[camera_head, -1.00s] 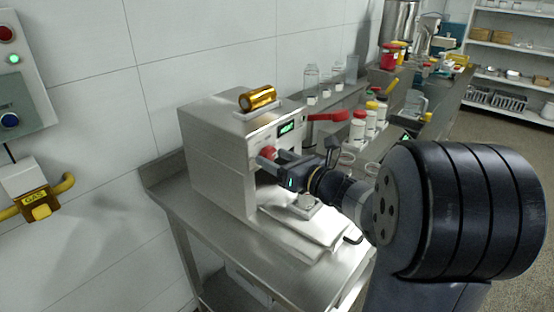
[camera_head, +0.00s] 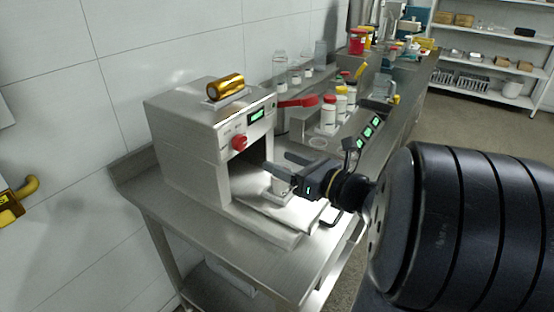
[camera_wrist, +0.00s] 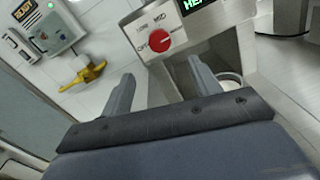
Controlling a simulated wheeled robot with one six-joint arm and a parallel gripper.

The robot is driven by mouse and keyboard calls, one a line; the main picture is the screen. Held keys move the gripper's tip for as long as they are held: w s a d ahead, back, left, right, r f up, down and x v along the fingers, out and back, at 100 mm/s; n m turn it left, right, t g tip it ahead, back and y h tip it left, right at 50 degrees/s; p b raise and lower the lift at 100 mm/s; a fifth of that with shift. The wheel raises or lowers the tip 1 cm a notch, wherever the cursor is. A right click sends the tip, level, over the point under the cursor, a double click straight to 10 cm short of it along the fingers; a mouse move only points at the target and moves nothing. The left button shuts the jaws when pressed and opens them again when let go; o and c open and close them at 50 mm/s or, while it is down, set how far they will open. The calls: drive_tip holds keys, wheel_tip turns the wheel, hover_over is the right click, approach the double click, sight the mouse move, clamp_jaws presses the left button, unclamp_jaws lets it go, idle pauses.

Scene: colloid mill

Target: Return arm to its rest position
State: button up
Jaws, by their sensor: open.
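My gripper (camera_head: 281,166) is open and empty, in front of the colloid mill's open bay. In the wrist view its two fingers (camera_wrist: 162,88) stand apart with nothing between them. The steel mill (camera_head: 190,150) stands on the steel table, with a gold cylinder (camera_head: 226,87) lying on top. Its red knob (camera_head: 239,142) is just left of and above my fingertips. The knob also shows in the wrist view (camera_wrist: 159,41), beyond the fingers and apart from them. A lit green display (camera_head: 257,114) is above it. Part of the bay is hidden behind my gripper.
A red handle (camera_head: 298,102) sticks out right of the mill. White bottles with coloured lids (camera_head: 329,114) and glass jars stand behind on the counter. A yellow gas valve (camera_head: 10,205) is on the left wall. Floor on the right by the shelves (camera_head: 490,55) is clear.

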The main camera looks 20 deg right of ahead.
sight(243, 144)
idle(0.4)
drive_tip(key=x, duration=1)
drive_tip(key=shift+w+a, duration=0.15)
drive_tip(key=shift+w, duration=0.2)
drive_tip(key=shift+r, duration=0.1)
